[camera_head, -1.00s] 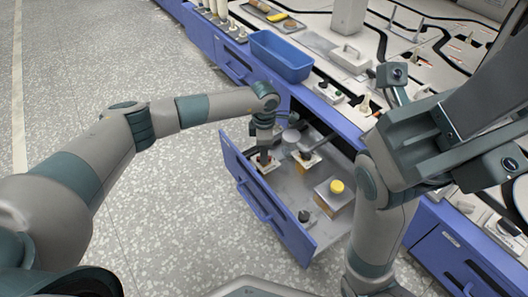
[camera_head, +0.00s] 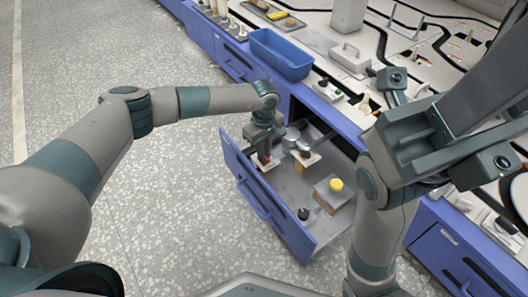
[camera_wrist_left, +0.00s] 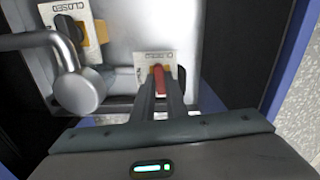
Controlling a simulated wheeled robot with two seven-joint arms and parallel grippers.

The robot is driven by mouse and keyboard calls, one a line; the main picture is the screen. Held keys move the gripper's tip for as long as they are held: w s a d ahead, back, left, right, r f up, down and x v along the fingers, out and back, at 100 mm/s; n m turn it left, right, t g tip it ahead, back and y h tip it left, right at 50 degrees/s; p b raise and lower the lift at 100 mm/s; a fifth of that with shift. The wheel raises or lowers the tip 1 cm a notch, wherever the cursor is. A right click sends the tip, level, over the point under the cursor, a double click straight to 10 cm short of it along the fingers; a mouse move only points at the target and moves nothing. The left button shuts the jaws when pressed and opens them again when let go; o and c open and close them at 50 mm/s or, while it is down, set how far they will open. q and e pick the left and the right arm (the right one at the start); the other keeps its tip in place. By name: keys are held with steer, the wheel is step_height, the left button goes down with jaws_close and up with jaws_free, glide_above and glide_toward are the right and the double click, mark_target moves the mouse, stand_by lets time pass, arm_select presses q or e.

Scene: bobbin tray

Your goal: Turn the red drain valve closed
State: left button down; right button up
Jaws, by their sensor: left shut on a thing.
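The red drain valve handle (camera_wrist_left: 159,80) stands up between my left fingers, in front of a small white label plate (camera_wrist_left: 148,59) with print on it. The wrist view shows the two dark fingers close on either side of the red handle. In the head view, my left gripper (camera_head: 264,160) reaches down into the open blue drawer (camera_head: 238,168) at its left side. The gripper is shut on the valve handle and hides most of it there. My right arm is in view at the right, but its gripper fingers do not show.
A second plate (camera_wrist_left: 72,14) marked CLOSED, with a yellow-brown handle, sits beside a metal cylinder (camera_wrist_left: 78,92). In the drawer are a yellow-capped block (camera_head: 336,185) and a black knob (camera_head: 304,214). A blue bin (camera_head: 280,55) stands on the bench behind.

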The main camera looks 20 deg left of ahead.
arm_select(q)
steer(key=shift+m, duration=0.6)
steer(key=c, duration=1.8)
jaws_free()
steer(key=shift+o, duration=0.2)
